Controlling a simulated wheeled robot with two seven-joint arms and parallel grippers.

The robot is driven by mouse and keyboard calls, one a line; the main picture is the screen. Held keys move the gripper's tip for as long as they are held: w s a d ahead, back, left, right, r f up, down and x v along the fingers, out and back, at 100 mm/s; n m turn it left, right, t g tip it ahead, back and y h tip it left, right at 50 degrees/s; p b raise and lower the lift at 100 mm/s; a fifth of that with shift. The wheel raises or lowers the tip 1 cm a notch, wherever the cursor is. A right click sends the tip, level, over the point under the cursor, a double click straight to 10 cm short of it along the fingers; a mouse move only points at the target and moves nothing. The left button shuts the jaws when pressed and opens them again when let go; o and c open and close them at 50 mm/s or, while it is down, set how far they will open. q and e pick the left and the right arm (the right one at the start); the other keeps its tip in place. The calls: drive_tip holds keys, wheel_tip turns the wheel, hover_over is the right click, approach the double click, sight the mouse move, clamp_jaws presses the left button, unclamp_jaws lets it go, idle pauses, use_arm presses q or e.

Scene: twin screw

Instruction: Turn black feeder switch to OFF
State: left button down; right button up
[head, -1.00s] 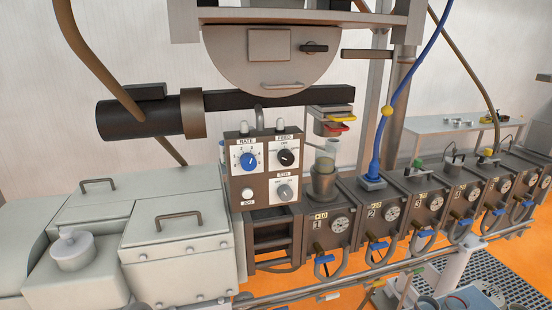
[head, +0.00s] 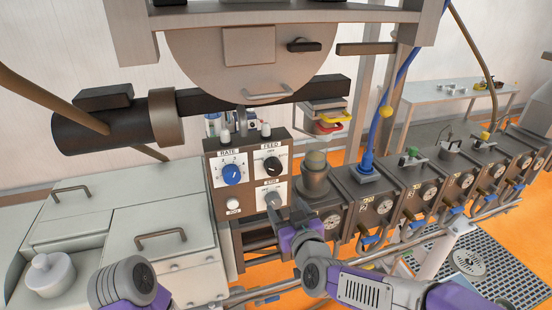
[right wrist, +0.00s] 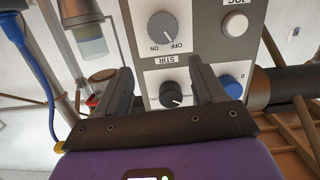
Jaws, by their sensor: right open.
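The control panel (head: 217,178) carries the black FEED switch (head: 272,164) at its upper right. In the right wrist view, which is upside down, the black switch (right wrist: 171,93) shows between my open fingers with a pale pointer mark; its setting is hard to read. My right gripper (head: 283,213) is open and empty, in front of the panel's lower right by the grey STIR knob (head: 273,198). In the right wrist view my right gripper (right wrist: 159,72) has one finger on each side of the black switch's image; contact cannot be told. My left gripper is out of view.
The blue RATE knob (head: 232,174) and white JOG button (head: 233,204) are on the panel's left half. A feed cup (head: 315,170) and a row of numbered barrel blocks (head: 372,190) stand right of the panel. Pale covers (head: 160,220) lie left.

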drive_tip(key=t, duration=0.2)
approach(276, 171)
drive_tip(key=w, duration=0.2)
drive_tip(key=shift+y, duration=0.3)
drive_tip(key=x, duration=0.3)
drive_tip(key=p+x, duration=0.1)
drive_tip(key=x, duration=0.3)
drive_tip(key=shift+w+a, duration=0.25)
drive_tip(key=shift+a, duration=0.05)
drive_tip(key=shift+c, duration=0.4)
drive_tip(key=c, duration=1)
